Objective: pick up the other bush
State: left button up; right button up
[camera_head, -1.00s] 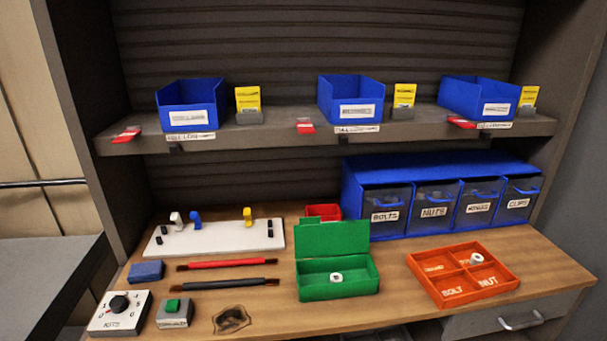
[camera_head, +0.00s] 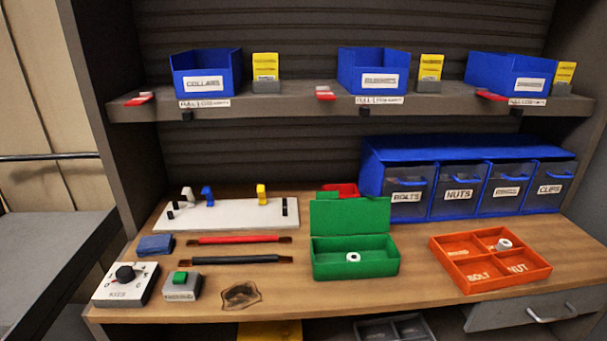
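One small white ring-shaped bush (camera_head: 353,257) lies inside the open green box (camera_head: 355,270), near its front. Another white bush (camera_head: 504,244) sits in the orange compartment tray (camera_head: 458,288), in or at the edge of its back right compartment. The blue bin in the middle of the shelf (camera_head: 374,72) carries a label that seems to read bushes; its inside is hidden. Neither of my grippers shows in the head view.
Blue drawers (camera_head: 466,190) marked bolts, nuts and clips stand behind the orange tray. A white fixture board (camera_head: 227,215), a red rod (camera_head: 240,240), a black rod (camera_head: 235,260) and a dial box (camera_head: 125,284) occupy the left. Bare wood lies before the green box.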

aim_at(503, 245)
jog(key=z, duration=1.3)
jog(key=i+l, duration=0.1)
jog(key=l, duration=0.25)
jog(key=i+l+u, duration=0.1)
jog(key=l, duration=0.25)
jog(key=i+l, duration=0.1)
jog(key=l, duration=0.3)
jog(key=u, duration=0.05)
